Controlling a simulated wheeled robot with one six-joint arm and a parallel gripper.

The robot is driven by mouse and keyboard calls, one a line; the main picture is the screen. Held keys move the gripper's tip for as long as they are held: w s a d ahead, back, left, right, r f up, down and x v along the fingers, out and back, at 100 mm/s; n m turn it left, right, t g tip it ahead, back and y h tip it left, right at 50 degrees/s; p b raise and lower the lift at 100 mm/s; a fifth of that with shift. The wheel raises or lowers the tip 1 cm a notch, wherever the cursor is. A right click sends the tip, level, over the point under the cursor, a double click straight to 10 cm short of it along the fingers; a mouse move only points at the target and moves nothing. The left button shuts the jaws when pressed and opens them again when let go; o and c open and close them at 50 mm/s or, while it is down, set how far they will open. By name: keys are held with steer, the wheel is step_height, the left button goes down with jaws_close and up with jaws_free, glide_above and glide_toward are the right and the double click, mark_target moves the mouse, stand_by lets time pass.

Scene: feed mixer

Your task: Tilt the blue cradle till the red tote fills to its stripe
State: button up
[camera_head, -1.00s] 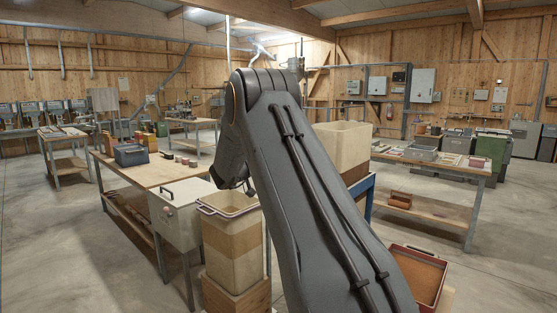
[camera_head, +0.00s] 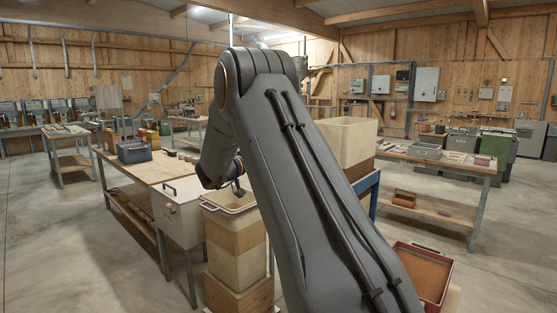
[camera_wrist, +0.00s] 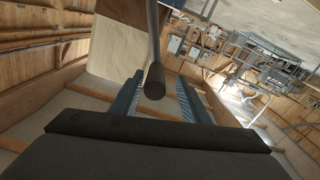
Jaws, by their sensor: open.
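The blue cradle (camera_head: 372,180) stands right of my arm in the head view, with a large beige bin (camera_head: 347,141) on it, brown in its lower part. My arm hides much of both. The red tote (camera_head: 447,285) is at the lower right, brown inside; I cannot make out its stripe. A beige and brown surface (camera_wrist: 113,48) shows behind the bar.
A beige bin with a brown band (camera_head: 236,237) stands on a wooden block just left of my arm. Beside it are a white box (camera_head: 180,210) and a wooden workbench (camera_head: 150,170). Another bench (camera_head: 440,170) is at the right. Open concrete floor lies at the left.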

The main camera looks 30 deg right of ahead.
steer(key=shift+v, duration=1.05)
